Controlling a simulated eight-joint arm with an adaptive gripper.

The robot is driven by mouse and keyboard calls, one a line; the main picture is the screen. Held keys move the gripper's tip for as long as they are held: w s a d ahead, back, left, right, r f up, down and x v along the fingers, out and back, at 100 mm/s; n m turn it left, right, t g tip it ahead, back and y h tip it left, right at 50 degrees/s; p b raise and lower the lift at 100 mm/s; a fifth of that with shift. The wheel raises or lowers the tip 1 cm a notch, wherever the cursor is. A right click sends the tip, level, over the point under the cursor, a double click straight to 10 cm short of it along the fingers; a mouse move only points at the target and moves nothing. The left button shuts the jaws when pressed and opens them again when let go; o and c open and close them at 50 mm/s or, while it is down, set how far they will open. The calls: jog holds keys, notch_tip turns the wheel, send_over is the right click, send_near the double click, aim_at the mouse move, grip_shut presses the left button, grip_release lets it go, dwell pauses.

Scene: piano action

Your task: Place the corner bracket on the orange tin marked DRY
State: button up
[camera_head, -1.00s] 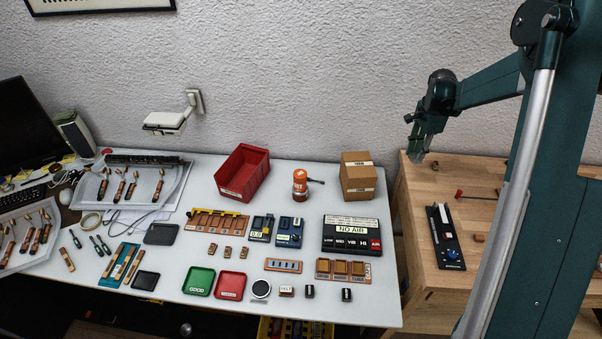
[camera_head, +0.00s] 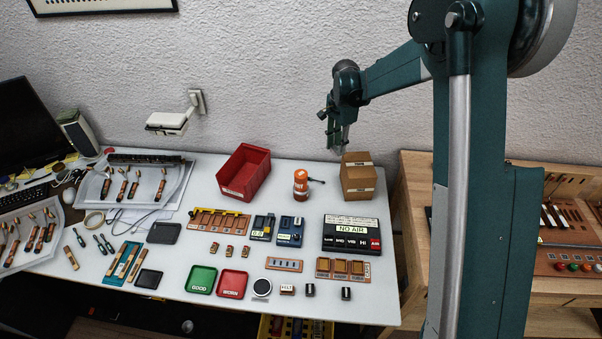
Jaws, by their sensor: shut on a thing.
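The orange tin (camera_head: 300,191) stands upright on the white table, right of the red bin. It has a pale label band whose lettering is too small to read, and a dark thing sticks out to its right. My gripper (camera_head: 338,148) hangs in the air with its fingers pointing down, above and to the right of the tin in the picture, near the cardboard box. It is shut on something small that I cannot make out. I cannot pick out the corner bracket for certain anywhere.
A cardboard box (camera_head: 358,182) stands right of the tin, and a red bin (camera_head: 262,179) to its left. A black NO AIR panel (camera_head: 351,246) and blue devices (camera_head: 289,232) lie in front. A wooden bench (camera_head: 412,170) is at right, partly hidden by my arm.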

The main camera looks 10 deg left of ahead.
jog(key=n, duration=0.2)
send_over(300, 173)
jog(key=shift+s+r+p, duration=0.1)
jog(key=shift+r+p, duration=0.3)
jog(key=shift+f, duration=3.15)
jog(key=shift+f, duration=0.1)
jog(key=shift+f, duration=1.75)
jog(key=shift+f, duration=0.15)
jog(key=o, duration=0.7)
jog(key=shift+o, duration=0.3)
